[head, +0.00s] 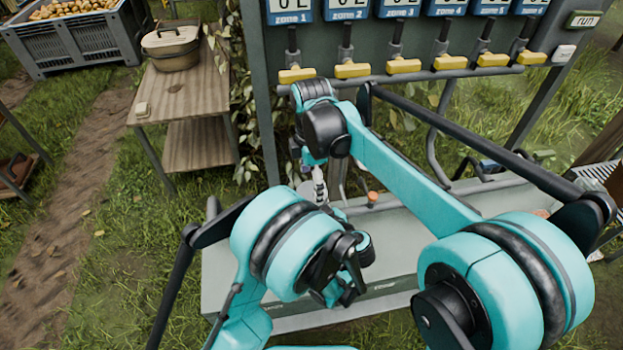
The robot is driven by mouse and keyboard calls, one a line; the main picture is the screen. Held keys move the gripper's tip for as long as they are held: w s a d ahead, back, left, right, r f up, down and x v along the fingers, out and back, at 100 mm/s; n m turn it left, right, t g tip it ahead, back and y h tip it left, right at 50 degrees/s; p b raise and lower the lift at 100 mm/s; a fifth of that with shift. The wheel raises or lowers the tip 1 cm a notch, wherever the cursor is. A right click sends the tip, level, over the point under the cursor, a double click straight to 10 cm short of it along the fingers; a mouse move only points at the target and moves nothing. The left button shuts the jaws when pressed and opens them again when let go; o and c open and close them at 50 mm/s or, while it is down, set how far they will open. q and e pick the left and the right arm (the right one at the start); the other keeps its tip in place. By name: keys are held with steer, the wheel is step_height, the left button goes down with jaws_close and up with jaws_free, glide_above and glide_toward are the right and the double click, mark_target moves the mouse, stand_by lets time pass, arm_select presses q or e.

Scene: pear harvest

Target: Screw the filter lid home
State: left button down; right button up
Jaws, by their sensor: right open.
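My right gripper (319,188) points down above the back left of the grey bench (225,278), in front of the row of valves. It is open, and its fingertips are partly covered by my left arm. My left arm is folded in the lower middle, and its wrist end shows at the centre. I cannot make out the jaws of my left gripper (345,285). I cannot pick out the filter lid; it may be hidden behind my arms. A small orange-topped fitting (372,198) stands on the bench, right of my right gripper.
A dark panel carries numbered zone displays (347,8) and several yellow-handled valves (352,71). A wooden table (190,95) with a lidded pot (172,47) stands left. Grass lies left.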

mark_target(311, 193)
arm_select(q)
steer(key=shift+w+d+r, duration=0.1)
arm_select(e)
steer(key=n, duration=0.5)
steer(key=shift+r, duration=0.15)
steer(key=n, duration=0.4)
steer(key=shift+r+n, duration=0.1)
steer(key=shift+n, duration=0.2)
steer(key=n, duration=0.4)
steer(key=shift+r, duration=0.1)
steer(key=n, duration=0.3)
steer(key=shift+r, duration=0.1)
steer(key=shift+f, duration=4.05)
